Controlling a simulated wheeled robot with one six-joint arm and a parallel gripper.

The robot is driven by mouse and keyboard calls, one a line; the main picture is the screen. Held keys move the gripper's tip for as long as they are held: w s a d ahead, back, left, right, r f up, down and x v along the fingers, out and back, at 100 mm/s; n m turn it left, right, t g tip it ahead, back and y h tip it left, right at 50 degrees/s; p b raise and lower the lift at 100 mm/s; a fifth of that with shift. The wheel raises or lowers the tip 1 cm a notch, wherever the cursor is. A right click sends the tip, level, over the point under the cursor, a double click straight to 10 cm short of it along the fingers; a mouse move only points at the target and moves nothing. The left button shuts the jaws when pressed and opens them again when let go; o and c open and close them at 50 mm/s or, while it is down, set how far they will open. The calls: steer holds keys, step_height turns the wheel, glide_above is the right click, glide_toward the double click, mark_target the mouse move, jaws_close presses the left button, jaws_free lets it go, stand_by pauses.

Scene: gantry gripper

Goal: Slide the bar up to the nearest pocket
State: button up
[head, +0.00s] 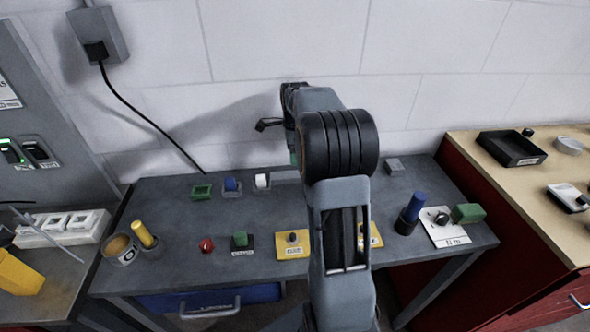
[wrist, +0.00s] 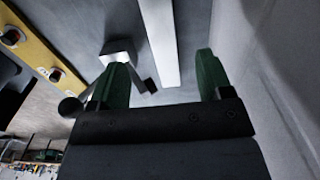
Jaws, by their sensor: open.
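My gripper (wrist: 161,72) is open, with its two green fingers apart. A long pale strip (wrist: 160,40), which may be the bar or a rail, shows between the fingers in the wrist view; its near end is just ahead of them, and I cannot tell if they touch it. In the head view my gripper (head: 294,158) is over the back of the dark table, mostly hidden by my arm. A bit of a pale strip (head: 286,177) shows left of my arm there. I cannot make out which shape is the pocket.
The dark table (head: 180,215) holds a green open block (head: 202,192), a blue piece (head: 231,184), a white roll (head: 262,181), a red knob (head: 206,246) and a yellow switch plate (head: 292,244). A blue cylinder (head: 413,205) stands at right. The wall is close behind.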

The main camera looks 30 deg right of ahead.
mark_target(295, 174)
step_height(295, 174, down, 9)
steer(key=shift+f, duration=0.2)
stand_by(0.3)
steer(key=shift+c, duration=0.4)
steer(key=c, duration=1.2)
steer(key=o, duration=1.3)
step_height(295, 174, up, 14)
steer(key=shift+f, duration=0.1)
